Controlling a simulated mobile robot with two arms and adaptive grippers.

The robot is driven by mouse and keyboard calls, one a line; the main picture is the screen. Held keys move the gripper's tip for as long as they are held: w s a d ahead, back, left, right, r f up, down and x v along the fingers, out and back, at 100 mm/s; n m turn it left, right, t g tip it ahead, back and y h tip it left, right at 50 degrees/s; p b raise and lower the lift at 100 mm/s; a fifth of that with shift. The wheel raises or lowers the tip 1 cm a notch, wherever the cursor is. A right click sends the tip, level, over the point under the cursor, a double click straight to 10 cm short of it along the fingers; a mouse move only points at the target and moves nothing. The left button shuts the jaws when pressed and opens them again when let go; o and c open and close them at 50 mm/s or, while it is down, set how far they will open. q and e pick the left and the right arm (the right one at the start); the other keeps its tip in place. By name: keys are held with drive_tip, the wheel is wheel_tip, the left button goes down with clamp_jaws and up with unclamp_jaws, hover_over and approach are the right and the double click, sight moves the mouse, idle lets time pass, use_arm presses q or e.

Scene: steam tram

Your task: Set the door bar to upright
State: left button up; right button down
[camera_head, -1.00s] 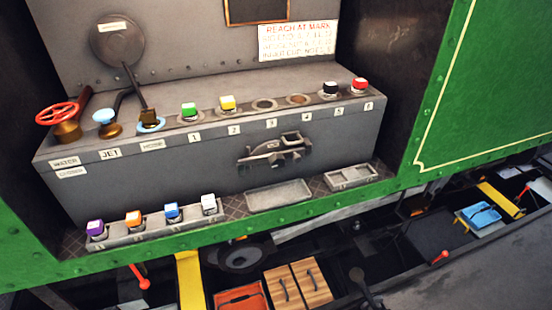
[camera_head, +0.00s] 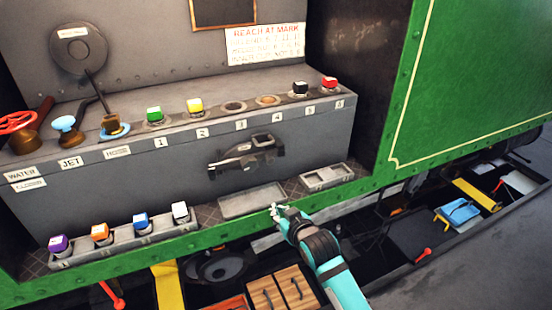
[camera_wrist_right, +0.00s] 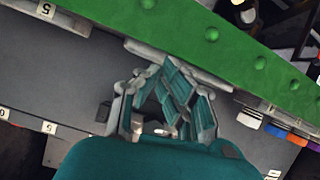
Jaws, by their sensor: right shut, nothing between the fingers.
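The door bar (camera_head: 245,158) is a dark grey metal bar with a bracket on the front face of the grey box. It lies close to horizontal, its right end slightly higher. My right gripper (camera_head: 277,210) is shut and empty, below and to the right of the bar, in front of the shallow tray's right end. It is apart from the bar. In the right wrist view the closed fingers (camera_wrist_right: 163,72) show near the green edge; I cannot make out the bar clearly there. My left gripper is not in view.
A shallow empty tray (camera_head: 250,211) and a small divided tray (camera_head: 343,175) sit on the ledge below the box. A rack (camera_head: 75,260) with coloured cubes stands at left. A green beam (camera_head: 200,241) runs along the front edge. The red valve wheel (camera_head: 16,122) is at far left.

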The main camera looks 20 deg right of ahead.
wheel_tip(320, 180, up, 19)
drive_tip(key=s+d+t, duration=0.1)
drive_tip(key=s+t, duration=0.1)
drive_tip(key=t, duration=0.1)
drive_tip(key=shift+s+f+t+b, duration=0.15)
drive_tip(key=shift+t+b, duration=0.15)
drive_tip(key=shift+b, duration=0.1)
drive_tip(key=p, duration=0.2)
hover_over(274, 154)
drive_tip(key=s+a, duration=0.2)
drive_tip(key=s, duration=0.3)
wheel_tip(274, 154, down, 4)
drive_tip(key=shift+s+f, duration=0.2)
drive_tip(key=shift+f, duration=0.3)
